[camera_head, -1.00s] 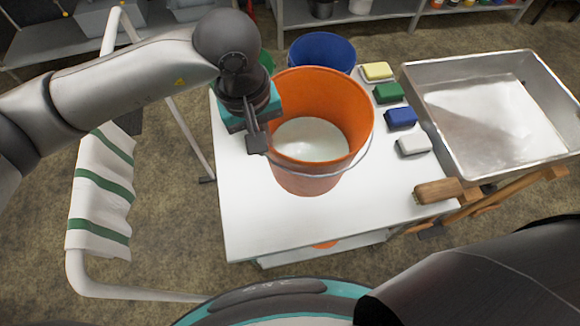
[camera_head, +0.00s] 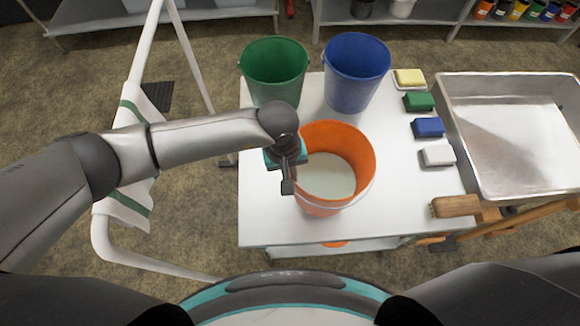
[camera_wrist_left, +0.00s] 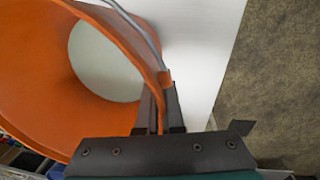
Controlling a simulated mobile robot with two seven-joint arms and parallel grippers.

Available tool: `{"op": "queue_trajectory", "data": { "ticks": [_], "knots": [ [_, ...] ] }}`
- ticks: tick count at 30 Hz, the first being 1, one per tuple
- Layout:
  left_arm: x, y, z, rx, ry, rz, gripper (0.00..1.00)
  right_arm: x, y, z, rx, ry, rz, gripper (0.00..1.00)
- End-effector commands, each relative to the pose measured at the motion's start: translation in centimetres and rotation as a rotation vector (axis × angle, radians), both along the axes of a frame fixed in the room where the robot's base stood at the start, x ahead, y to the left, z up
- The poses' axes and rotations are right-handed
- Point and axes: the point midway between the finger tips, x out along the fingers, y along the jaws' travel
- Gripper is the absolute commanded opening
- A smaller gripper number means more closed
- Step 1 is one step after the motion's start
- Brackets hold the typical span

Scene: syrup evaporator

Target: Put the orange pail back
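The orange pail (camera_head: 318,204) is upright near the front middle of the white table (camera_head: 275,222), with a pale round bottom or filling inside. It looks low at the tabletop; whether its base touches is hard to tell. My left gripper (camera_head: 291,176) is at the pail's left rim. In the left wrist view the two fingers (camera_wrist_left: 160,108) straddle the orange rim closely, shut on the pail (camera_wrist_left: 40,95), with the wire handle beside them. My right gripper is out of view.
A green pail (camera_head: 273,70) and a blue pail (camera_head: 353,78) stand behind the orange one. Several sponges or blocks, including a white one (camera_head: 438,155), line the table's right side. A metal pan (camera_head: 515,130) and a wooden-handled tool (camera_head: 456,206) lie to the right.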

Motion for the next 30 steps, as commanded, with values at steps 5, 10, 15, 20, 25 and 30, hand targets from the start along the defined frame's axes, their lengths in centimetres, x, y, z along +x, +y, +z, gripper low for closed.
{"op": "queue_trajectory", "data": {
  "ticks": [5,10,15,20,25,30],
  "knots": [
    [0.1,-0.4,-1.7,-0.010,-0.002,0.001,0.00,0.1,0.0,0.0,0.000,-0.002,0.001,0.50],
    [0.1,-0.4,-3.0,-0.011,-0.004,0.000,0.00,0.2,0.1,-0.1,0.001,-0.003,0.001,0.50],
    [0.2,-0.4,-3.2,-0.010,-0.005,-0.001,0.00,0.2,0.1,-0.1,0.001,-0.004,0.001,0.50],
    [0.2,-0.4,-3.2,-0.010,-0.005,-0.001,0.00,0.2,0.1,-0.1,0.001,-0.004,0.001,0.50],
    [-0.1,0.0,-3.8,0.002,0.001,0.001,0.07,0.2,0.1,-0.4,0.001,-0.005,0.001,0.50],
    [-0.1,0.1,-3.7,0.002,0.001,0.001,0.27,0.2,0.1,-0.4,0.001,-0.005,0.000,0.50]
  ]
}}
